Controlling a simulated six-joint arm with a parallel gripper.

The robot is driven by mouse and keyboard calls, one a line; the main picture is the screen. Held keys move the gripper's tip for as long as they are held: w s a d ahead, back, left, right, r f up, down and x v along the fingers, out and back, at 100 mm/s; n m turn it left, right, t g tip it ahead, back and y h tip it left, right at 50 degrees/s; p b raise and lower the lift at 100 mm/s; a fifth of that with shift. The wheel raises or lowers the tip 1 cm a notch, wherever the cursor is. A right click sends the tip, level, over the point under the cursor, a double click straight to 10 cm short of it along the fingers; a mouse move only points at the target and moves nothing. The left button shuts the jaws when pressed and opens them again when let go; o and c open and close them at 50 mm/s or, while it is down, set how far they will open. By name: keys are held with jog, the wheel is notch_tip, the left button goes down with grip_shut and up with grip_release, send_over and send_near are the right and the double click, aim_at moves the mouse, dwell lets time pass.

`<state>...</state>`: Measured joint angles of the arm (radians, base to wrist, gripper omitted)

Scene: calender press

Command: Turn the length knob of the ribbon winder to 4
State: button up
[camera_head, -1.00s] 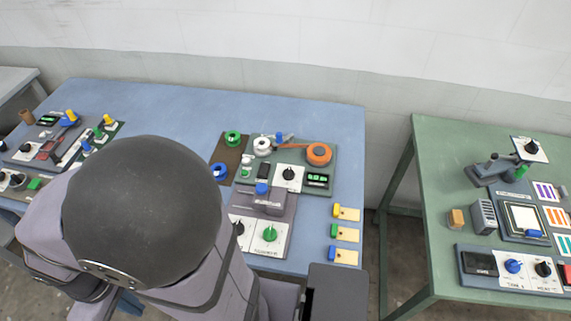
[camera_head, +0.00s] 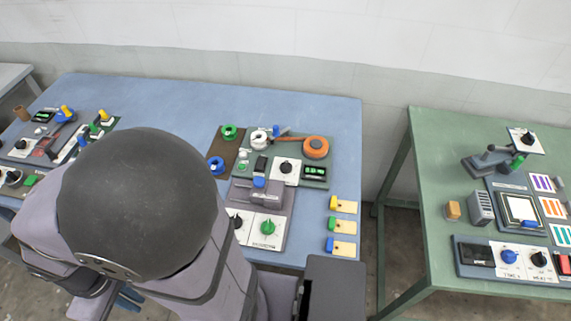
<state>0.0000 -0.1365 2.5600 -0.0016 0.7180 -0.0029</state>
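The ribbon winder (camera_head: 255,183) is a grey-green panel on the blue table, right of centre. It carries an orange ribbon roll (camera_head: 315,147), a white spool (camera_head: 259,138) and a green-lit display (camera_head: 315,171). A black knob (camera_head: 286,166) sits on a white dial plate (camera_head: 290,179) left of the display and looks like the length knob. Its markings are too small to read. My large dark and grey arm fills the lower left of the view, left of the winder.
Green (camera_head: 229,132) and blue (camera_head: 216,165) spools lie on a brown mat (camera_head: 224,143). Yellow tags (camera_head: 343,226) lie at the table's right. A green table (camera_head: 436,150) stands across a gap.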

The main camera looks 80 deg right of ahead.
jog(key=o, duration=0.5)
jog(key=shift+w+d, duration=0.1)
jog(key=o, duration=0.5)
jog(key=shift+w+d, duration=0.25)
jog(key=shift+d, duration=0.05)
jog(key=w+d+m, duration=0.3)
jog(key=d, duration=0.3)
jog(key=shift+w+d+b, duration=0.2)
jog(key=shift+w+b, duration=0.2)
jog(key=shift+b, duration=0.05)
jog(key=s+d+f+m+b, duration=0.15)
jog(key=d+m, duration=0.55)
jog(key=d, duration=1.6)
jog(key=m+b, duration=0.2)
jog(key=m, duration=0.6)
send_over(286, 164)
jog(key=f, duration=0.3)
jog(key=shift+w+a+f, duration=0.1)
jog(key=shift+w+f, duration=0.25)
jog(key=shift+s, duration=0.4)
jog(key=shift+f+p, duration=1.4)
jog(key=shift+f, duration=2.3)
